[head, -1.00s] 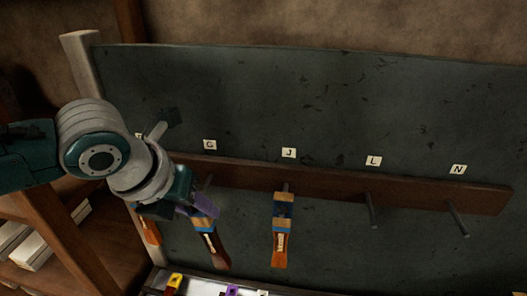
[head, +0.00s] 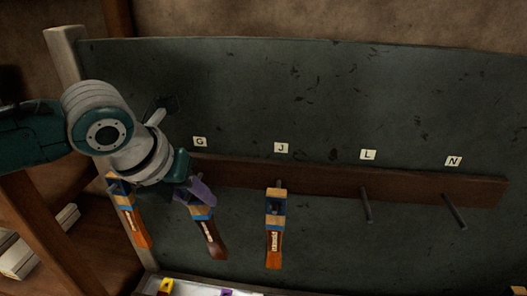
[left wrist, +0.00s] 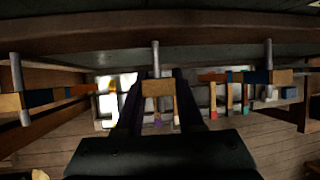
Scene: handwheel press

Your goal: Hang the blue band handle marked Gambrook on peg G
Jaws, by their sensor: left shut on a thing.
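My left gripper (head: 195,190), with purple fingers, is shut on a wooden handle (head: 209,235) with a blue band and a pale label too small to read. The handle hangs tilted below the fingers, under the G tag (head: 200,142). In the head view, peg G is hidden behind the gripper and the handle's top. In the left wrist view a peg (left wrist: 156,60) meets the top edge of the held handle's end block (left wrist: 158,88) between the fingers. I cannot tell whether it passes through the handle. My right gripper is not in view.
A banded handle (head: 275,235) hangs on the peg under J, to the right. Another orange handle (head: 131,215) hangs to the left, partly behind my arm. Peg L (head: 366,204) and peg N (head: 454,211) are bare. A tray (head: 190,287) with coloured items lies below.

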